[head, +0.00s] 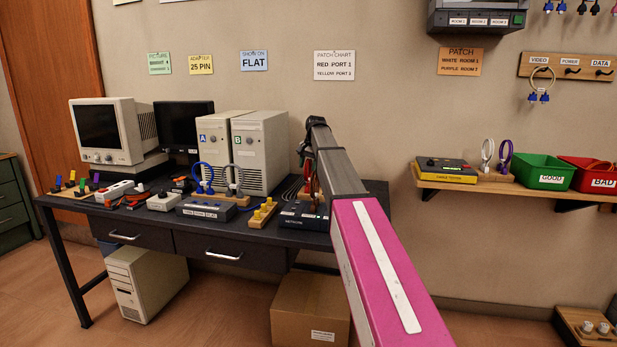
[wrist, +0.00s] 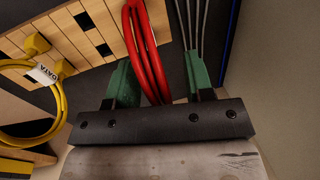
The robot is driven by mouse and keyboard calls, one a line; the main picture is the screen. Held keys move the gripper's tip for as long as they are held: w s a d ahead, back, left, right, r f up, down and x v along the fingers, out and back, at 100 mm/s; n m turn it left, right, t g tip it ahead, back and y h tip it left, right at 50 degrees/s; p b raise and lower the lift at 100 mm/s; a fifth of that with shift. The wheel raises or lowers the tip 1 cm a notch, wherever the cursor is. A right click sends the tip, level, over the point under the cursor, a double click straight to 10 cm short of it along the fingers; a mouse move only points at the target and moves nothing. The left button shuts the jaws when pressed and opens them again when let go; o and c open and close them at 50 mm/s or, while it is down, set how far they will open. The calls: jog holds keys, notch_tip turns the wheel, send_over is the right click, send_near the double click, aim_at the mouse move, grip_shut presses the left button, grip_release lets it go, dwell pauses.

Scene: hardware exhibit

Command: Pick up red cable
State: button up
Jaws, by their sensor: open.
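The red cable (wrist: 150,58) is a bundle of thick red strands in the wrist view. It runs from the top edge down between the two green fingers of my gripper (wrist: 161,82). The gripper is open, with the left finger close beside the red strands and a wider gap on the right. The strands' lower ends are hidden behind the gripper body. In the head view, a bit of red (head: 308,170) shows beside my arm at the right end of the desk; the fingers are hard to make out there.
Thin grey cables (wrist: 190,22) hang by the right finger. A yellow cable (wrist: 62,112) with a DATA tag is at the left, near a wooden slotted board (wrist: 75,35). The dark desk (head: 140,222) holds computers and several small devices. A wall shelf (head: 450,186) is at right.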

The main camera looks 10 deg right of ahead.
jog(key=shift+c, duration=0.3)
grip_shut()
jog(key=shift+r, duration=0.15)
